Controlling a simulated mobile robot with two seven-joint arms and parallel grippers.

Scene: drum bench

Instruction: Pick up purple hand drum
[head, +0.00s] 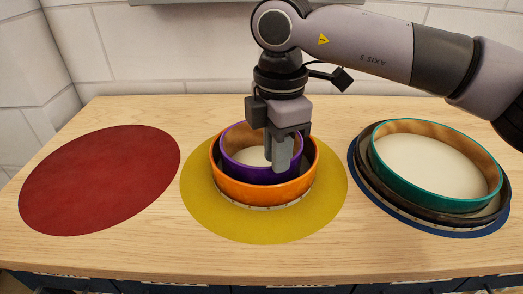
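The purple hand drum (236,167) is a small ring with a pale skin. It sits nested inside a larger orange drum (262,193) on the yellow round mat (215,220). My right gripper (281,160) points down over the purple drum, with its fingers at the drum's right side, low against the rim. The fingers overlap in this view, so I cannot tell whether they are shut on the rim. My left gripper is not in view.
A red round mat (100,180) lies bare at the left. At the right, a teal drum (436,205) rests in a black drum (376,193) on a blue round mat (440,232). A tiled wall (170,50) stands behind the wooden bench (150,255).

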